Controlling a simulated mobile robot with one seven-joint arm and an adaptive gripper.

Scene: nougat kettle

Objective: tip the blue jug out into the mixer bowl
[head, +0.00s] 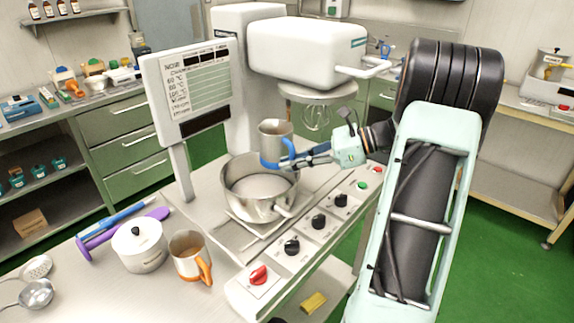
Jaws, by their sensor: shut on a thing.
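The blue jug (276,131) is a steel jug with a blue handle. It looks roughly upright, above the back rim of the mixer bowl (235,205). My gripper (298,159) comes in from the right and is shut on the blue handle. The bowl is wide steel, open at the top, with a pale inside; I cannot tell whether that is a filling or bare metal.
The white mixer head (305,50) and its whisk (317,117) are behind and above the jug. A panel (193,90) stands left of the bowl. An orange-handled jug (188,243) and a white lidded pot (140,247) stand at front left. Knobs (292,246) line the right edge.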

